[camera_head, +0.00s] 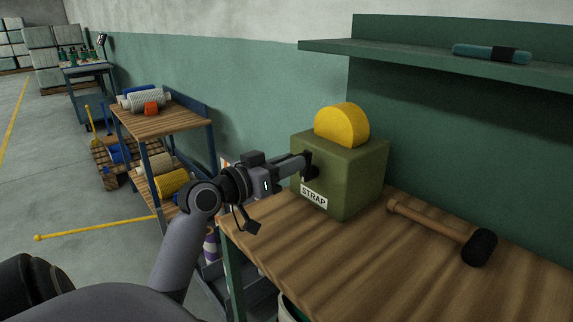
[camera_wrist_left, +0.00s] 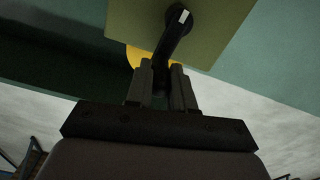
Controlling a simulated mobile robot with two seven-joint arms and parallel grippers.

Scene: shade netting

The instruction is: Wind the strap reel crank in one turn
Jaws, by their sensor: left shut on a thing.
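The strap reel is an olive green box (camera_head: 350,172) labelled STRAP, with a yellow reel (camera_head: 342,124) rising from its top. It stands on the wooden bench at its left end. My left gripper (camera_head: 303,163) reaches in from the left to the box's left face. In the left wrist view, my left gripper (camera_wrist_left: 161,88) is shut on the black crank (camera_wrist_left: 174,38), whose arm slants up and right to a pale mark on the box face. The yellow reel (camera_wrist_left: 136,58) shows partly behind the fingers. My right gripper is not in view.
A mallet (camera_head: 445,232) with a black head lies on the wooden bench (camera_head: 380,275), right of the box. A green shelf (camera_head: 430,62) above holds a teal roll (camera_head: 491,53). A wooden-topped cart (camera_head: 160,124) with rolls stands behind at left.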

